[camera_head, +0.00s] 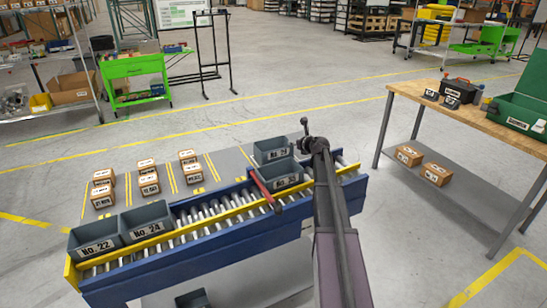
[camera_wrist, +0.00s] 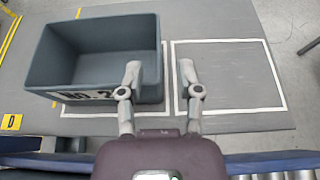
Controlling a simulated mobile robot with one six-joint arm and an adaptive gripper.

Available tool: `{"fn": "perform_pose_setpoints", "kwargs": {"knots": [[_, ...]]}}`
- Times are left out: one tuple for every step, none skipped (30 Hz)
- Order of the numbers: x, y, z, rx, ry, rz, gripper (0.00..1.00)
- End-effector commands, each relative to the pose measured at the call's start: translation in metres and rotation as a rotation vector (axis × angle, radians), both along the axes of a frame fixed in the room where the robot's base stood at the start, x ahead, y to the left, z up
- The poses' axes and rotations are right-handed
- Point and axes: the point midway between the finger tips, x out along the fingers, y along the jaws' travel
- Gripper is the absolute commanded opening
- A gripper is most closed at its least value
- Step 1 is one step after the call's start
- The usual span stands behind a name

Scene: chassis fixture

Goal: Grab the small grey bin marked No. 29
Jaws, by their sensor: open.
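A small grey bin (camera_head: 265,146) sits on the grey platform behind the conveyor. In the wrist view the open-topped grey bin (camera_wrist: 95,45) lies partly within a white outlined square. Its label starts "NO. 2"; the last digit is hidden behind my left finger, and the label is too small to read surely in the head view. My gripper (camera_wrist: 160,75) is open. Its left finger overlaps the bin's right wall in the picture and its right finger is outside, over the platform. I cannot tell whether they touch it. In the head view my gripper (camera_head: 306,138) is just right of the bin.
Another grey bin (camera_head: 287,183) is on the conveyor in front, beside a red bar (camera_head: 262,189). Bins No. 22 (camera_head: 96,250) and No. 24 (camera_head: 147,231) stand at the conveyor's left end. Several cartons (camera_head: 149,189) are on the platform. An empty white-outlined square (camera_wrist: 230,75) lies right.

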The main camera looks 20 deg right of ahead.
Motion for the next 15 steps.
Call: {"fn": "perform_pose_setpoints", "kwargs": {"knots": [[0.0030,-0.0001,-0.0016,0.000,0.000,0.000,0.46],[0.0036,0.0000,-0.0017,0.000,0.000,0.000,0.46],[0.0041,0.0002,-0.0017,0.000,0.000,0.000,0.46],[0.0041,0.0003,-0.0016,0.000,0.000,0.000,0.46],[0.0040,0.0004,-0.0015,0.000,0.000,0.000,0.46],[0.0039,0.0005,-0.0013,0.000,0.000,0.000,0.46],[0.0038,0.0006,-0.0013,0.000,0.000,0.000,0.46],[0.0038,0.0007,-0.0012,0.000,0.000,0.000,0.46],[0.0038,0.0008,-0.0012,0.000,0.000,0.000,0.46],[0.0038,0.0009,-0.0012,0.000,0.000,0.000,0.46],[0.0038,0.0009,-0.0012,0.000,0.000,0.000,0.46],[0.0042,0.0009,-0.0014,0.000,0.000,0.000,0.46],[0.0047,0.0010,-0.0016,0.000,0.000,0.000,0.46],[0.0056,0.0011,-0.0021,0.000,0.000,0.001,0.46],[0.0073,0.0011,-0.0029,0.000,0.000,0.001,0.46]]}}
